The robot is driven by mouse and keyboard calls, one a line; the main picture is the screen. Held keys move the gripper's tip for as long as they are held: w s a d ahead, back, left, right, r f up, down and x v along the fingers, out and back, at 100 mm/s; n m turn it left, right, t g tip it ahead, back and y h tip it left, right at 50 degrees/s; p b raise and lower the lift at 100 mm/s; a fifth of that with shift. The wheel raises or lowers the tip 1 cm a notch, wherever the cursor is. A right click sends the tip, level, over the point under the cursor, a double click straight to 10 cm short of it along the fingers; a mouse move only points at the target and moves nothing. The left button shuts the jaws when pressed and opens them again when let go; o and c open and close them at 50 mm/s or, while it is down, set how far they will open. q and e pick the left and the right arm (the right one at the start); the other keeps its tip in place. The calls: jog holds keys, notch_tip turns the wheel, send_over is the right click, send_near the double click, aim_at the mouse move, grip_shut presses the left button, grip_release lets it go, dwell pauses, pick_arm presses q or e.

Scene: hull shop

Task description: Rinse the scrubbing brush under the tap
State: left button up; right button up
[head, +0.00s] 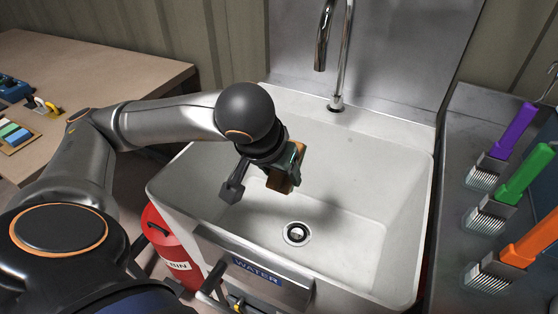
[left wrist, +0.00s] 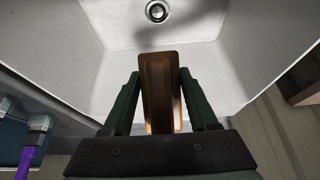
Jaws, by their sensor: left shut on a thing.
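My left gripper (head: 283,170) is over the white sink (head: 392,165). It is shut on a brown wooden-looking block, the scrubbing brush (head: 287,181). In the left wrist view the brush (left wrist: 158,85) sits between the two dark fingers of my left gripper (left wrist: 158,92), with the basin beyond it; its bristles cannot be made out. The metal tap (head: 339,55) rises at the back of the sink, its spout end up and to the right of the gripper in the head view. No water stream shows. My right gripper is not in view.
The drain (head: 296,233) is in the sink floor. A panel marked WATER (head: 257,271) is on the sink's front. Purple, green and orange-handled brushes (head: 515,190) lie on the right counter. A red bin (head: 172,248) stands at the left, below a wooden table (head: 90,75).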

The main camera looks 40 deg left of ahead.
pick_arm(q)
jog(key=w+a+f, duration=0.1)
jog(key=w, duration=0.5)
jog(key=w+a+f, duration=0.1)
jog(key=w+a, duration=0.1)
jog(key=w, duration=0.5)
jog(key=shift+f+b, duration=0.3)
jog(key=shift+b, duration=0.1)
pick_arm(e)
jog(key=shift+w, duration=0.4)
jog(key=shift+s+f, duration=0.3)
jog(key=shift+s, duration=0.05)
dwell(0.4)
pick_arm(q)
jog(key=s+r, duration=0.1)
jog(key=s, duration=0.2)
jog(key=s+d+r, duration=0.1)
jog(key=s, duration=0.3)
jog(key=s+d+r+p, duration=0.1)
jog(key=s, duration=0.2)
jog(key=shift+s+d+r, duration=0.25)
jog(key=shift+s+r, duration=0.05)
jog(key=shift+r, duration=0.05)
jog(key=shift+s+d+r, duration=0.1)
jog(key=shift+s, duration=0.4)
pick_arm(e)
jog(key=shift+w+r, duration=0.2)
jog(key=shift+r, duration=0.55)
